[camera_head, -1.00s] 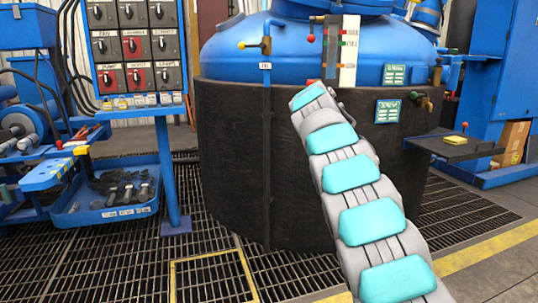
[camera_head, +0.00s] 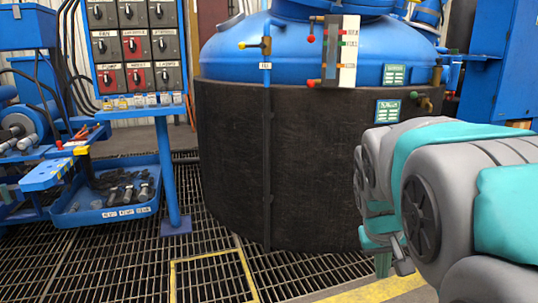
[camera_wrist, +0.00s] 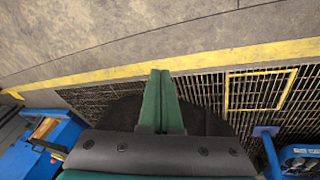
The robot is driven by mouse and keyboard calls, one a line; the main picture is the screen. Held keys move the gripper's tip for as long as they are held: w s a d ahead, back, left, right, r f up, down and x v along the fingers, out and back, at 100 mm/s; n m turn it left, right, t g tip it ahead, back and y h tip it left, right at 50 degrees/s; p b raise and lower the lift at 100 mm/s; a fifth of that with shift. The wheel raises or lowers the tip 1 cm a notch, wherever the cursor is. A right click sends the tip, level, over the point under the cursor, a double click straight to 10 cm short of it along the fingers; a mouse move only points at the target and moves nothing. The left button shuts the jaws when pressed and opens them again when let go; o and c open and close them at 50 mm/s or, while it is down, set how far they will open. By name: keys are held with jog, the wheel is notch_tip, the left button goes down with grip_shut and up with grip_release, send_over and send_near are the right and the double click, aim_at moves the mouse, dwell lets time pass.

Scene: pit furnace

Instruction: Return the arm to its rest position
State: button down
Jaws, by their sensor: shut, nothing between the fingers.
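My arm (camera_head: 440,190) is folded in at the right of the head view, with grey links and teal pads close to the camera. My gripper (camera_head: 384,265) hangs low at the arm's lower left, in front of the black lower wall of the furnace. In the wrist view my gripper (camera_wrist: 160,76) shows two green fingers pressed together with nothing between them. They point out over the floor, near the yellow line.
The blue-topped furnace (camera_head: 240,150) stands in the middle. A switch panel (camera_head: 134,45) on a blue post (camera_head: 168,170) and a blue tray of parts (camera_head: 115,212) are at left. A yellow floor line (camera_wrist: 210,62) borders the grating. The floor grating (camera_head: 110,265) at front left is clear.

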jog(key=s+a+f+n+g+y, duration=0.15)
jog(key=s+a+f, duration=0.3)
jog(key=s, duration=0.75)
jog(key=s+a+f+m+g+y, duration=0.1)
jog(key=s+a+f+g, duration=0.35)
jog(key=s, duration=0.85)
notch_tip(320, 180, up, 12)
jog(key=d+t+p, duration=0.1)
jog(key=p, duration=1.2)
jog(key=shift+w+d+t, duration=0.15)
jog(key=shift+w+t, duration=0.05)
jog(key=shift+t, duration=0.1)
jog(key=shift+n, duration=0.25)
